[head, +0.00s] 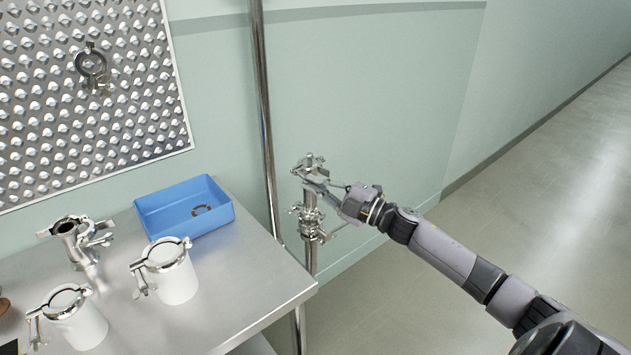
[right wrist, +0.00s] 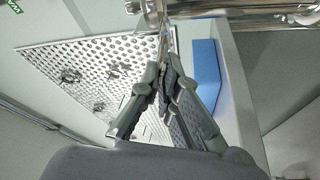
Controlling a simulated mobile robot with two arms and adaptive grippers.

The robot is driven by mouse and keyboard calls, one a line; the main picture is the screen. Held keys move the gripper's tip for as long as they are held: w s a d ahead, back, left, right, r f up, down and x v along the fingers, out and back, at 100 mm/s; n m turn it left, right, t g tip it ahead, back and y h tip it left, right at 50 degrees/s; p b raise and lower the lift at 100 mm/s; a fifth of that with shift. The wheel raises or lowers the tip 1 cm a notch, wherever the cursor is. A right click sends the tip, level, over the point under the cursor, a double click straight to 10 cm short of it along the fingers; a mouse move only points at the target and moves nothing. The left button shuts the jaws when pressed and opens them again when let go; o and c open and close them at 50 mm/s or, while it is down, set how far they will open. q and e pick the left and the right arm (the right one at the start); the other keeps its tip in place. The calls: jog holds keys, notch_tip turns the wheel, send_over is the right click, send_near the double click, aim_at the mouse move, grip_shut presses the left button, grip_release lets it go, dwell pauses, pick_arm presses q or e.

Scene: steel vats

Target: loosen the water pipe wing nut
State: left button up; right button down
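A steel pipe (head: 310,215) with clamp fittings stands upright beyond the table's right corner. The clamp (head: 309,166) at its top carries the wing nut, which is too small and too covered by my fingers to make out clearly. My right gripper (head: 322,186) reaches this clamp from the right. In the right wrist view, its fingers (right wrist: 164,66) come close together at the tips, just below the shiny metal pipework (right wrist: 245,14). A thin metal part is at the tips; I cannot tell whether they pinch it. My left gripper is out of view.
A steel table (head: 245,275) holds a blue bin (head: 183,208) with a ring inside, two white clamped jars (head: 176,282) and a steel clamped fitting (head: 75,240). A tall vertical pipe (head: 264,110) stands behind. Floor (head: 480,225) at right is clear.

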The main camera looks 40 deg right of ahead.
jog(key=shift+a+r+n+g+h+p, duration=0.15)
jog(key=shift+n+g+h+p, duration=0.3)
jog(key=shift+n+h+p, duration=2.75)
jog(key=shift+a+n+g+h+p, duration=0.3)
jog(key=shift+n+h+p, duration=0.55)
jog(key=shift+n+p, duration=4.6)
jog(key=shift+a+r+n+g+h+p, duration=0.1)
jog(key=shift+n+g+h+p, duration=0.45)
jog(key=shift+n+h+p, duration=2.65)
jog(key=n+y+p, duration=0.1)
jog(key=n+y, duration=0.1)
jog(key=n, duration=0.1)
jog(key=shift+p, duration=0.4)
